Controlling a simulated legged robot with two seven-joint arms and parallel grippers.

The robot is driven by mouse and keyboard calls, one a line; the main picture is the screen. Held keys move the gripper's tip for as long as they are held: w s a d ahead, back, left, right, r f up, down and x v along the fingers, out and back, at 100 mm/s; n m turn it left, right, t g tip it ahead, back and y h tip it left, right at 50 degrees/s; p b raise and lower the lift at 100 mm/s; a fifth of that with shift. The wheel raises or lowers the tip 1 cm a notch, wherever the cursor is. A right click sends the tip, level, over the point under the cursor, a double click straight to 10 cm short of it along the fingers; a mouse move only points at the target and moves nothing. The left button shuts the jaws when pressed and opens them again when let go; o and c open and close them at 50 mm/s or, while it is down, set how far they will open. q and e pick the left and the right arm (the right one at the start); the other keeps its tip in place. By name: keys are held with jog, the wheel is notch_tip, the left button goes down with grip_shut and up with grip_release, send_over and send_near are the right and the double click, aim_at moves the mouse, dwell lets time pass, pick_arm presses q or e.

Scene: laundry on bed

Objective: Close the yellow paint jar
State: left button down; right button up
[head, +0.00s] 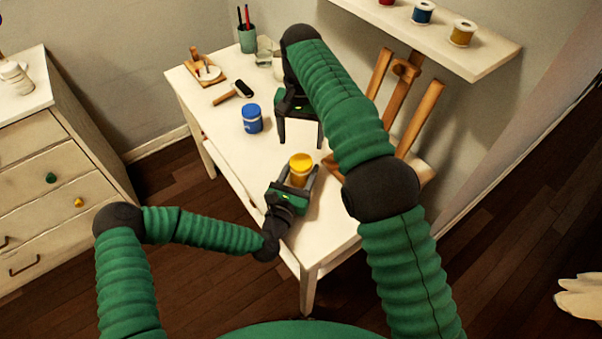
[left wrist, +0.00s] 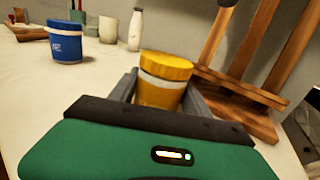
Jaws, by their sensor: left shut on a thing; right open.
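The yellow paint jar (head: 300,170) stands near the front edge of the white table. A yellow lid sits on top of it, with a white band below in the left wrist view (left wrist: 163,82). I cannot tell whether the lid is tight. My left gripper (head: 301,176) is shut around the jar's body from the front, with one finger on each side. My right gripper (head: 302,145) is open and empty, pointing down just behind the jar. The jar's lower part is hidden by my left gripper.
A blue paint jar (head: 252,118) stands left of my right gripper. A wooden easel (head: 392,100) stands at the right, below a shelf (head: 485,62) with spools.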

aim_at(301, 161)
jog(key=n, duration=1.2)
jog(key=shift+n, duration=0.4)
jog(key=n, duration=0.5)
jog(key=shift+n, duration=0.4)
jog(key=n, duration=0.4)
notch_tip(301, 161, down, 8)
